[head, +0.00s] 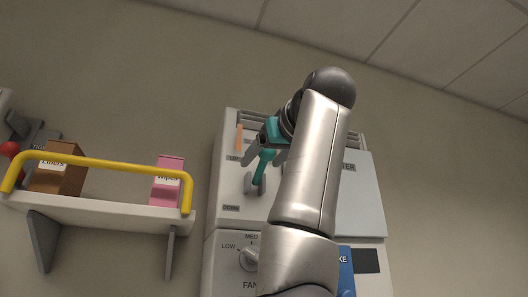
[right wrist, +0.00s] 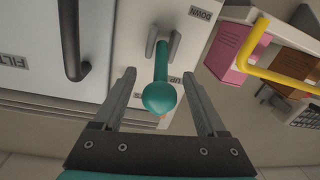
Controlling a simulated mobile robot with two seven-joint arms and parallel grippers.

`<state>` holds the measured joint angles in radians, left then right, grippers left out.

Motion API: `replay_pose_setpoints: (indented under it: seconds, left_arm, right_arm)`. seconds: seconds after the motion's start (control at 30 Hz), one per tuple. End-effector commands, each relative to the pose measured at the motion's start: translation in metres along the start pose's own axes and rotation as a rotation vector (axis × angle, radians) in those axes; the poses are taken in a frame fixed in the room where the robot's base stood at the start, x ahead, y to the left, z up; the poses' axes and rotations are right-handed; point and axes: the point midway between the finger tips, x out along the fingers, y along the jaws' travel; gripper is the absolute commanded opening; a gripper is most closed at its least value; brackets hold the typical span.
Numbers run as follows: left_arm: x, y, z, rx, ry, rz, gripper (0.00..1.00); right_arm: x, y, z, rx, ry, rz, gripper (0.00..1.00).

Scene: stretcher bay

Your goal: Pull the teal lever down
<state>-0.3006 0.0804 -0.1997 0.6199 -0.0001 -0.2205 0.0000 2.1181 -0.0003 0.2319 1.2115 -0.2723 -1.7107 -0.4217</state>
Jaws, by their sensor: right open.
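The teal lever (head: 261,170) stands out from a grey bracket on a white panel in the head view, pointing up toward the UP label. In the right wrist view the teal lever (right wrist: 160,97) shows its round knob end, with the UP and DOWN labels beside it. My right gripper (right wrist: 159,76) is open, with one finger on each side of the lever, and visible gaps between fingers and knob. In the head view my right gripper (head: 265,157) is at the lever's upper end, partly hidden by my arm. My left gripper is not in view.
Below the panel is a dial (head: 249,258) marked LOW and MED. Left of it, a shelf (head: 110,212) with a yellow rail (head: 110,164) holds a brown box (head: 62,172) and a pink box (head: 167,186). A dark handle (right wrist: 70,42) is near the lever in the wrist view.

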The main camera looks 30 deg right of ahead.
Motion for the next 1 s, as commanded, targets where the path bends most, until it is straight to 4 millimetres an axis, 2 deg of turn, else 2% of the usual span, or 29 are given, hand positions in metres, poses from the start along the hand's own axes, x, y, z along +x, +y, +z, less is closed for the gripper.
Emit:
replay_pose_setpoints:
  seconds: [0.33,1.0]
  left_arm:
    - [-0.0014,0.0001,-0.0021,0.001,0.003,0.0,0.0]
    - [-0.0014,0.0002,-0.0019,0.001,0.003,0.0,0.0]
  right_arm:
    - [0.0042,-0.0004,0.0005,0.0,0.0,-0.001,0.74]
    - [0.0037,-0.0003,0.0001,0.0,0.0,-0.001,0.0]
